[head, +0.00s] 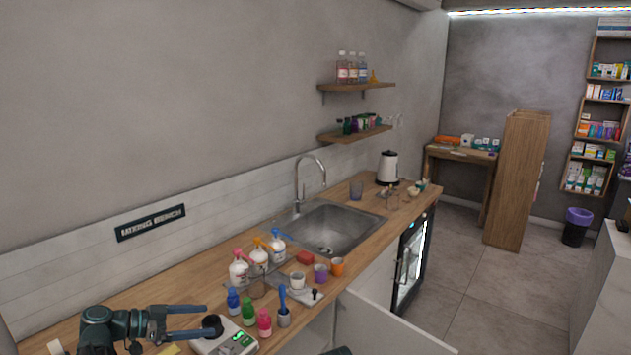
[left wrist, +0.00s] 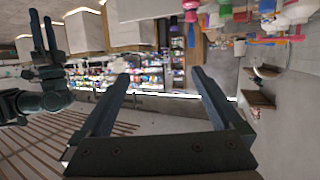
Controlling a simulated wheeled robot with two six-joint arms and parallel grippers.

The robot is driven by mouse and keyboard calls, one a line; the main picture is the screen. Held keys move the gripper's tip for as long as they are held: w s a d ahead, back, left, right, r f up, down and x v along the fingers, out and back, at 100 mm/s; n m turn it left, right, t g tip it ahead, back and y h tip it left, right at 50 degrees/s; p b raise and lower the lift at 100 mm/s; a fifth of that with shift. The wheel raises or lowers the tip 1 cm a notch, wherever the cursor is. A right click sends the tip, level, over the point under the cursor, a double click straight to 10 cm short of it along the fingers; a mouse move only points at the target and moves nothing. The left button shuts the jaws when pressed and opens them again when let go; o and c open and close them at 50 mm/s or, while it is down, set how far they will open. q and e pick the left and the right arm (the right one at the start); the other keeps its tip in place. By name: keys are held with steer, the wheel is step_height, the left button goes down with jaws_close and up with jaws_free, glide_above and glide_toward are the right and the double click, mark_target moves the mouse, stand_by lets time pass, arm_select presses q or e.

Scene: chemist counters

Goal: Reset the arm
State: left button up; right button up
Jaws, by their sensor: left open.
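My left gripper (head: 207,319) comes in from the lower left of the head view, above the counter's near end. Its two fingers are spread apart with nothing between them. In the left wrist view my left gripper (left wrist: 160,80) is open and empty. My right gripper (left wrist: 40,15) shows at the upper left of the left wrist view, with its two fingers apart and nothing seen between them.
A scale (head: 227,340) and a dark round container (head: 212,322) lie just beyond the left fingertips. Several bottles (head: 257,255) and cups stand before the sink (head: 325,228). A cabinet door (head: 380,330) hangs open below.

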arm_select(q)
steer(key=s+d+f+n+g+y+b, duration=0.2)
steer(key=s+d+f+g, duration=0.1)
steer(key=d+f, duration=0.45)
steer(key=s+d+f+n+g+y+b, duration=0.1)
steer(key=s+d+f+g+y, duration=0.15)
steer(key=d+f, duration=0.45)
steer(key=s+d+f+n+g+y+b, duration=0.1)
steer(key=s+d+f+n+y+b, duration=0.1)
steer(key=s+d+f+y, duration=0.2)
steer(key=s+d+f+n+y+b, duration=0.2)
steer(key=s+d+f+n+y, duration=0.1)
steer(key=s, duration=0.5)
steer(key=shift+d+f+g+y, duration=0.4)
steer(key=shift+f+y, duration=0.25)
steer(key=shift+y, duration=0.6)
arm_select(e)
step_height(320, 180, down, 8)
steer(key=shift+w, duration=0.35)
arm_select(q)
steer(key=shift+s, duration=0.1)
